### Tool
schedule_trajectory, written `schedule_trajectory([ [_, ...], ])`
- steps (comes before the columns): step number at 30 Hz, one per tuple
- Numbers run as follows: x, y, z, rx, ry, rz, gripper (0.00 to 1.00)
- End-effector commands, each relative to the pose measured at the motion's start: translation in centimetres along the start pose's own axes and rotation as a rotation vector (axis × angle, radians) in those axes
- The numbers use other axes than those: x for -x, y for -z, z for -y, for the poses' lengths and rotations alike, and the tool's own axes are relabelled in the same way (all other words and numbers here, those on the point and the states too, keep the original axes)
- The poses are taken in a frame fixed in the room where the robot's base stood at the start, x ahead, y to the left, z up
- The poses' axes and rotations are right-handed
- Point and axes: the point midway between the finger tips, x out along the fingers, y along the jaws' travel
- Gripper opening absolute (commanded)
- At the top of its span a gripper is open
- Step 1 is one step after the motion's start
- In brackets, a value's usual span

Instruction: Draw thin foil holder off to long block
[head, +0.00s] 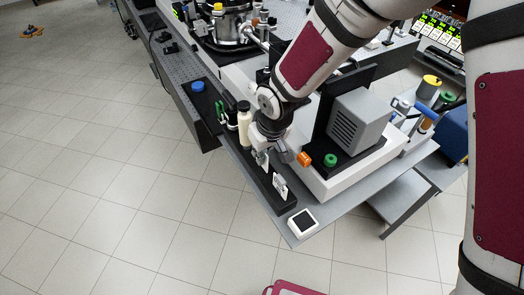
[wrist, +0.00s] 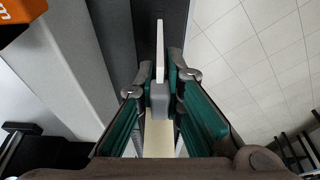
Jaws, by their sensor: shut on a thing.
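My gripper (head: 262,153) points down over the bench edge, shut on the thin foil holder. In the wrist view, my gripper (wrist: 160,88) has one finger on each side of the holder's grey block. The thin foil holder (wrist: 160,55) shows there as a narrow white plate, edge-on. In the head view the holder (head: 264,163) is a small white piece below the fingertips. A long black block (head: 283,207) runs along the bench edge under it; it looks dark in the wrist view (wrist: 148,22). I cannot tell whether the holder touches the block.
A second white holder (head: 280,187) stands on the black block, nearer the front. A cream bottle (head: 244,128) stands close behind my gripper. A grey ribbed box (head: 358,122) and an orange knob (head: 304,159) are to the right. A small white square device (head: 302,222) lies at the bench corner.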

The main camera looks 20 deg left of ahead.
Motion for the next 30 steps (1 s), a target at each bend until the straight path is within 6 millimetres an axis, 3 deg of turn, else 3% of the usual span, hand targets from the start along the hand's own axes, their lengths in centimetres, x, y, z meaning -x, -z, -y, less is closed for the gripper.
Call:
schedule_trajectory([
  [30,-1.5,-0.4,0.0,0.001,0.001,0.000,0.00],
])
